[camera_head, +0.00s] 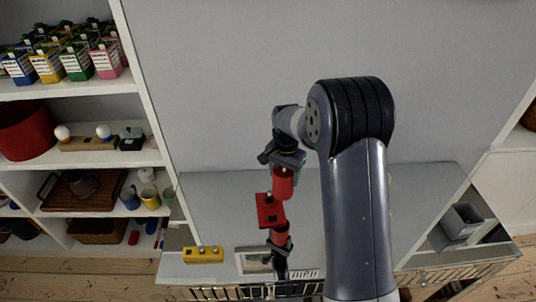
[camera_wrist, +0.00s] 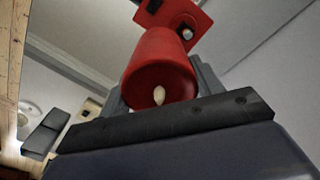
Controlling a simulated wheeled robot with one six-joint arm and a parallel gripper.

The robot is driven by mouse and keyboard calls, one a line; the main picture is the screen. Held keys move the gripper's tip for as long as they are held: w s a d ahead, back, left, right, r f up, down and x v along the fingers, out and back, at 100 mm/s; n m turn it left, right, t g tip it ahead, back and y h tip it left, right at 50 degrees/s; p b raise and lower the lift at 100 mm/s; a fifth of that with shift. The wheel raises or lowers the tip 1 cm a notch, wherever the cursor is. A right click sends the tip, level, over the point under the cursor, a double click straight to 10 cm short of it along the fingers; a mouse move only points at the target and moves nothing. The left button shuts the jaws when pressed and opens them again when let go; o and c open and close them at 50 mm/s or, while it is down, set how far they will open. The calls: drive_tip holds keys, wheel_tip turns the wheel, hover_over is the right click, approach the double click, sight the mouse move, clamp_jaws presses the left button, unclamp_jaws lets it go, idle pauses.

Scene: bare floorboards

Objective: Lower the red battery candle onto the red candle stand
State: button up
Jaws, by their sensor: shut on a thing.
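My gripper (camera_head: 284,160) is shut on the red battery candle (camera_head: 283,184), which hangs just below it. In the wrist view the candle (camera_wrist: 158,62) sits between the two fingers, its pale flame tip towards the camera. A red squarish piece, seemingly the red candle stand (camera_head: 268,209), is below and slightly left of the candle in the head view. In the wrist view the stand (camera_wrist: 152,12) shows beyond the candle, with a small pale round spot on it. I cannot tell whether candle and stand touch.
A yellow block (camera_head: 203,254) with small knobs is at the cabinet's front left. A pale framed item (camera_head: 254,262) lies near the front edge. Shelves (camera_head: 90,161) with cartons and cups stand at left. A grey bin (camera_head: 463,221) is at right. The grey top (camera_head: 225,205) left of the stand is clear.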

drive_tip(key=w+a+r+m, duration=0.2)
drive_tip(key=a+r+m, duration=0.1)
drive_tip(key=a+r, duration=0.1)
drive_tip(key=shift+w+r, duration=0.25)
drive_tip(key=shift+w, duration=0.1)
drive_tip(key=shift+a+p, duration=0.15)
drive_tip(key=shift+p, duration=0.2)
drive_tip(key=b, duration=0.3)
hover_over(270, 191)
drive_tip(key=shift+w+f, duration=0.1)
drive_tip(key=shift+f, duration=2.45)
drive_tip(key=shift+f+b, duration=1.7)
drive_tip(key=shift+f, duration=0.75)
drive_tip(key=shift+f+b, duration=0.95)
drive_tip(key=shift+f, duration=0.55)
drive_tip(key=o, duration=1.2)
drive_tip(key=shift+c, duration=0.2)
drive_tip(key=shift+r, duration=0.1)
wheel_tip(270, 191, up, 11)
drive_tip(key=b, duration=0.1)
